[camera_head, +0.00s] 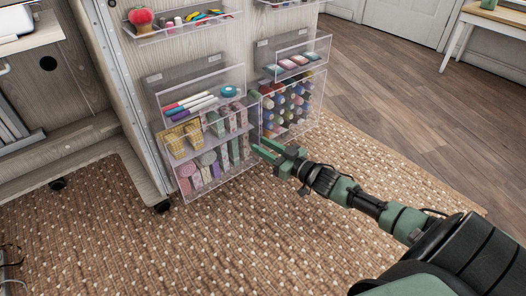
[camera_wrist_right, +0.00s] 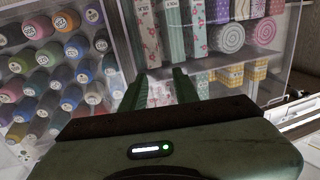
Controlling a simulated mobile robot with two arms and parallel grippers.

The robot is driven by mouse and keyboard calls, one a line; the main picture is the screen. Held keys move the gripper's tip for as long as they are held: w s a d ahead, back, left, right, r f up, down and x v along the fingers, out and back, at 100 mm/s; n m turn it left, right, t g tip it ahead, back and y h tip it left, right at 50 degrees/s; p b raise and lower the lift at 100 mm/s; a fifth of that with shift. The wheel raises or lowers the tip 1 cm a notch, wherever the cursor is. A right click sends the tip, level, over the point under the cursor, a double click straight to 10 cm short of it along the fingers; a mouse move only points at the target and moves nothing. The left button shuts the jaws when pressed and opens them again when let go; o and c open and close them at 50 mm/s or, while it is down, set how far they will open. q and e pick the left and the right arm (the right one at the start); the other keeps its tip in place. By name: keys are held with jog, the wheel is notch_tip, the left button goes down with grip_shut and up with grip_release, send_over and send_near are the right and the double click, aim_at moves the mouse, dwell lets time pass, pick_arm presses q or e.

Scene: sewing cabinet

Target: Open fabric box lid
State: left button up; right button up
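The fabric box (camera_head: 222,180) is a clear box on the cabinet door, holding rolled and folded fabrics on two levels. In the right wrist view, the fabric box (camera_wrist_right: 288,52) fills the upper right. Its clear front looks closed, but the lid's edges are hard to make out. My right gripper (camera_head: 262,150) is at the box's right side, near the gap beside the thread box. Its fingers are apart in the right wrist view (camera_wrist_right: 160,82), with no clearly held object between them. I cannot tell whether they touch the box. My left gripper is out of view.
The clear thread box (camera_head: 293,104) with many spools stands close on the right. A tray of pens (camera_head: 196,103) is above the fabric box, and a pincushion shelf (camera_head: 182,30) is higher. A caster (camera_head: 162,207) stands below left. The woven rug (camera_head: 240,250) in front is clear.

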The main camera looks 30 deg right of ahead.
jog(key=shift+w, duration=0.15)
grip_shut()
jog(key=shift+a, duration=0.1)
dwell(1.3)
